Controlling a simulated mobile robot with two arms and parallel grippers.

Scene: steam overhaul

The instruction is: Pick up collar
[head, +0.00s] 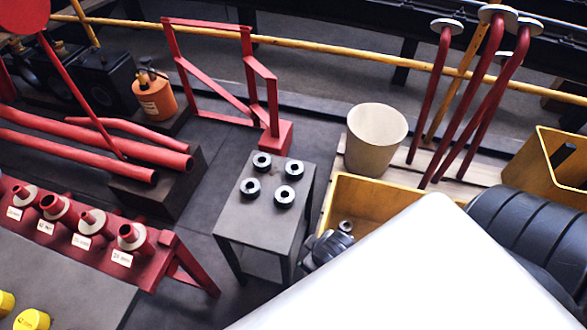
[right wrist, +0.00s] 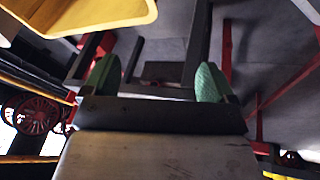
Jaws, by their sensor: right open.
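Several dark collars with pale rims stand on a small grey table in the middle of the head view: a back left collar (head: 262,161), a back right collar (head: 294,168), a front left collar (head: 250,188) and a front right collar (head: 284,196). They are apart from each other, and nothing holds them. My right gripper (right wrist: 156,82) is open in the right wrist view, its two green fingertips wide apart with no collar between them. In the head view, my white and black right arm covers the lower right. My left gripper is out of view.
The grey table (head: 256,222) has bare top around the collars. A yellow bin (head: 372,190) with a small ring-shaped part (head: 345,225) stands right of it. A cream bucket (head: 375,142) is behind. A red rack (head: 165,262) with labelled stubs is at left.

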